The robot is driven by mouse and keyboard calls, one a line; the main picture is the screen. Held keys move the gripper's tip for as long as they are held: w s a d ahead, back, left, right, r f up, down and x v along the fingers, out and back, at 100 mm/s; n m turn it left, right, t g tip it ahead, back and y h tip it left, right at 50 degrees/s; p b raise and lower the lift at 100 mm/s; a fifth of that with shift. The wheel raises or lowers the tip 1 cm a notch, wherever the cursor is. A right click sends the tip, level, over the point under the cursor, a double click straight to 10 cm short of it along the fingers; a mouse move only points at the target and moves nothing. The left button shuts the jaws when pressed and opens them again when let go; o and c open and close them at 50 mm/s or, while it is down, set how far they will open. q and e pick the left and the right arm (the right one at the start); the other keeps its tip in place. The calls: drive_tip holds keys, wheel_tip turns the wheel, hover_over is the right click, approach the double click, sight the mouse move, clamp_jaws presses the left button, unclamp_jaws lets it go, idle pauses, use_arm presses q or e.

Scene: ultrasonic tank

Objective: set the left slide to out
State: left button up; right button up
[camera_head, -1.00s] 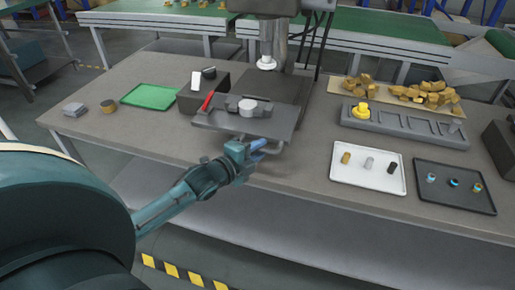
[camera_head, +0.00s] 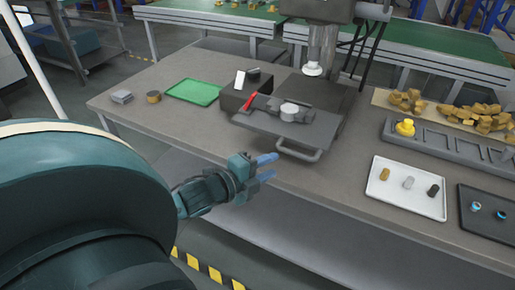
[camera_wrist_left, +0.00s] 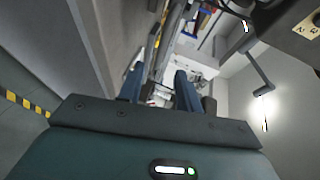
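A dark grey slide plate (camera_head: 325,130) lies under the machine's column, with a bar handle (camera_head: 298,154) on its front side facing the table's front edge. My right gripper is not in view.
A black box (camera_head: 240,97) and a green tray (camera_head: 195,91) stand left of the slide. A white tray (camera_head: 405,205), a dark tray (camera_head: 485,235) and a grey rack (camera_head: 435,142) with a yellow knob are to the right. The table front below the handle is clear.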

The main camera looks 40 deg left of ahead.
use_arm(q)
drive_tip(key=shift+v, duration=1.65)
drive_tip(key=s+d+f+n+g, duration=0.2)
drive_tip(key=s+d+f+n, duration=0.2)
drive_tip(key=d+f+n, duration=0.4)
drive_tip(key=s+d+f+n+g+h, duration=0.1)
drive_tip(key=s+d+f+n+g, duration=0.2)
drive_tip(key=d+f+n, duration=0.5)
drive_tip(key=shift+s+d, duration=0.7)
drive_tip(key=shift+s, duration=0.2)
